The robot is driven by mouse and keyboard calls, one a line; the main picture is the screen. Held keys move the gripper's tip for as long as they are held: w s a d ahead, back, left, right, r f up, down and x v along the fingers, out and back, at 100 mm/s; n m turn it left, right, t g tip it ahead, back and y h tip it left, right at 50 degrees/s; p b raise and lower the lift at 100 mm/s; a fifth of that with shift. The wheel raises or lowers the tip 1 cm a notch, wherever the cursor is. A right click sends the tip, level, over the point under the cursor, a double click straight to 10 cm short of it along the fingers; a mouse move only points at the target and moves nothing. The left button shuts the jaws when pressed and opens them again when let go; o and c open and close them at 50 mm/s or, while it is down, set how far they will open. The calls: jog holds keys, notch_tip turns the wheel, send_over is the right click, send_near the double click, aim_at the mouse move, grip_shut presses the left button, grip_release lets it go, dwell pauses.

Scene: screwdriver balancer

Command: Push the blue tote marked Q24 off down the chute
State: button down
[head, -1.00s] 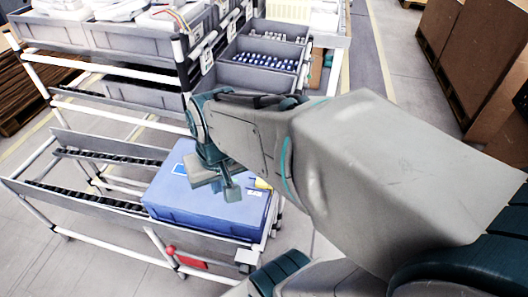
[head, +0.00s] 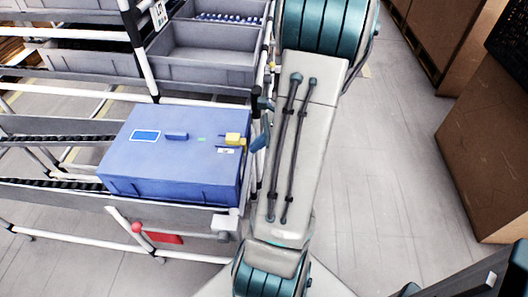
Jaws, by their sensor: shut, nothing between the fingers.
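The blue tote (head: 168,170) sits with its lid closed at the right end of the lower roller chute (head: 55,190). A pale blue label, a yellow latch (head: 233,139) and a small white tag show on its lid. I cannot read Q24 on it. My gripper (head: 258,143) is only partly visible, beside the tote's right end by the frame post. It is shut and empty. My arm link hides part of it, and I cannot tell whether it touches the tote.
A red handle (head: 160,237) and a white block (head: 224,223) are on the chute's front rail. Grey bins (head: 205,52) stand on the shelf above. The rollers left of the tote are empty. Brown cartons (head: 490,140) stand at the right, with clear floor between.

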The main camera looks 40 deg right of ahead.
jog(key=d+f+m, duration=0.1)
jog(key=s+d+f+m+t, duration=0.1)
jog(key=shift+d+f+m+b, duration=0.3)
jog(key=shift+d, duration=0.1)
jog(key=shift+f, duration=0.15)
